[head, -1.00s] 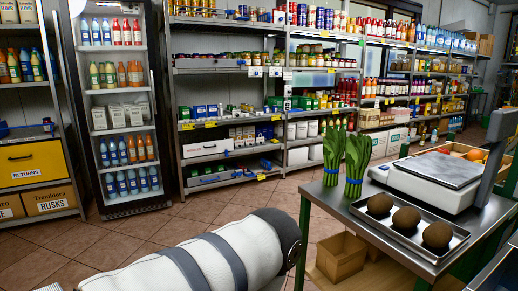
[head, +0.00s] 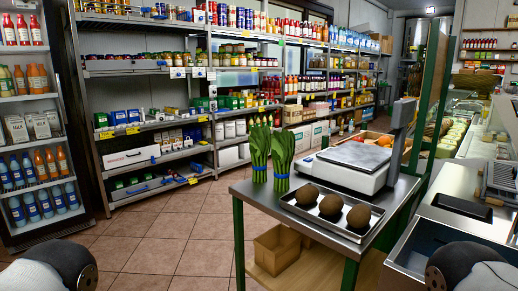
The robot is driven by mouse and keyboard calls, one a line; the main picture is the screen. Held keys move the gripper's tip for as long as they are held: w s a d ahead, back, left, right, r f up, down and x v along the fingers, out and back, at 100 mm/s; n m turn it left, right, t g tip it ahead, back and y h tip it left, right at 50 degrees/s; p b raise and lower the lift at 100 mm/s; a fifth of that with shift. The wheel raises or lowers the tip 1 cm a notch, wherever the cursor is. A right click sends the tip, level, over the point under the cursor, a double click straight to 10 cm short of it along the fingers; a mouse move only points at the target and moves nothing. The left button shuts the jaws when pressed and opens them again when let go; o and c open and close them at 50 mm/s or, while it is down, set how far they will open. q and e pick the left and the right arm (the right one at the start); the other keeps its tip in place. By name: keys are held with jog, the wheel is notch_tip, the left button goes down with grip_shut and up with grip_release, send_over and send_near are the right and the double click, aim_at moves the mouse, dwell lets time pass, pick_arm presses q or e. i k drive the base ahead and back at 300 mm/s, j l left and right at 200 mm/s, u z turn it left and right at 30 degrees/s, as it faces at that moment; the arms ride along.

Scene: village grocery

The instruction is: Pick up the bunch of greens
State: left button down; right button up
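Two bunches of greens stand upright on the left part of a metal-topped table (head: 237,189). Each is tied with a blue band low on its stems. The left bunch (head: 260,148) is at the table's back left, and the right bunch (head: 283,155) stands close beside it, slightly nearer. Nothing holds either bunch. Parts of my arms show at the bottom left and bottom right corners, well apart from the greens. Neither gripper is in view.
A metal tray (head: 345,234) with three brown round items lies in front of the greens. A white scale (head: 350,172) stands behind the tray. A cardboard box (head: 277,249) sits on the lower shelf. A metal counter (head: 468,225) is at right. Floor left of the table is clear.

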aim_at(260, 138)
jog(key=i+j+z, duration=0.9)
jog(key=j, duration=0.2)
jog(key=j+z, duration=0.2)
jog(key=i+j+z, duration=0.25)
jog(key=j, duration=0.25)
jog(key=j+z, duration=0.2)
jog(key=j, duration=0.15)
jog(key=j+z, duration=0.2)
jog(key=j, duration=0.25)
